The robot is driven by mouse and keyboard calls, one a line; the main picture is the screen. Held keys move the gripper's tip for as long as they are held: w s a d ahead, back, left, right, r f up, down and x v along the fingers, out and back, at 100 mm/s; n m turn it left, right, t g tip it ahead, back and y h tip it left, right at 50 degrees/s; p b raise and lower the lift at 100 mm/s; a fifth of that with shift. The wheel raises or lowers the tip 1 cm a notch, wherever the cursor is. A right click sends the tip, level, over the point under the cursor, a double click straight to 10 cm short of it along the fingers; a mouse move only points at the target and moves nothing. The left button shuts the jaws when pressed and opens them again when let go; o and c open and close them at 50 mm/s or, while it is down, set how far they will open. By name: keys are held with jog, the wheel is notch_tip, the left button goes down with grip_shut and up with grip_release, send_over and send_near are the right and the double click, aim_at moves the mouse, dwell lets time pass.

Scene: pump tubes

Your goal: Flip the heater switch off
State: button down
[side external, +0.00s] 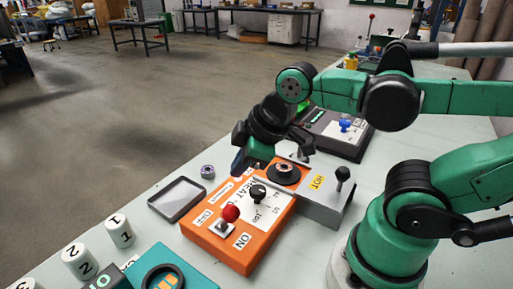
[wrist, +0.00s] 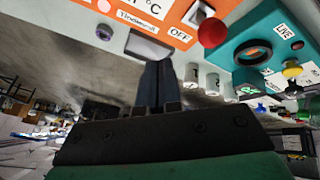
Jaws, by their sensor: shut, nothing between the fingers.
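The heater (side external: 262,222) is an orange box with HEAT lettering and a black dial, on the table in the side view. Its switch (side external: 230,213) is a red-ball lever on a pale plate at the near end, between the OFF label (side external: 205,216) and the ON label (side external: 242,240). I cannot tell surely which way it leans. The switch also shows in the wrist view (wrist: 212,33), upper right of the fingers. My gripper (side external: 240,165) is shut and empty, above the box's far left edge and apart from the switch. It also shows in the wrist view (wrist: 160,75).
A grey HOT unit (side external: 322,200) with a black lever adjoins the heater at right. A shallow grey tray (side external: 177,199) lies left of it. White numbered cylinders (side external: 120,231) and a teal box (side external: 165,268) stand at the near left. A dark box with a blue knob (side external: 345,125) is behind.

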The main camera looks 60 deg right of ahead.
aim_at(226, 218)
jog(key=s+a+r+n+g, duration=0.1)
jog(key=s+n, duration=0.3)
jog(key=n, duration=0.8)
jog(key=s+a+r+n+g, duration=0.1)
jog(key=s+a+n+g, duration=0.2)
jog(key=n, duration=0.8)
jog(key=shift+s+a+r+n+g+y, duration=0.2)
jog(key=shift+s+a+n+g+y, duration=0.15)
jog(key=shift+s+a, duration=0.35)
jog(key=shift+w+a+f, duration=0.1)
jog(key=shift+w, duration=0.05)
jog(key=f, duration=0.3)
jog(key=a+f, duration=0.1)
jog(key=f, duration=0.2)
jog(key=w+f, duration=0.1)
jog(key=f, duration=0.2)
jog(key=shift+a+f, duration=0.15)
jog(key=shift+f, duration=0.2)
jog(key=w, duration=0.1)
jog(key=w+d+r, duration=0.1)
jog(key=w, duration=0.1)
jog(key=shift+w+d+r, duration=0.2)
jog(key=shift+d+r, duration=0.1)
jog(key=shift+d, duration=0.05)
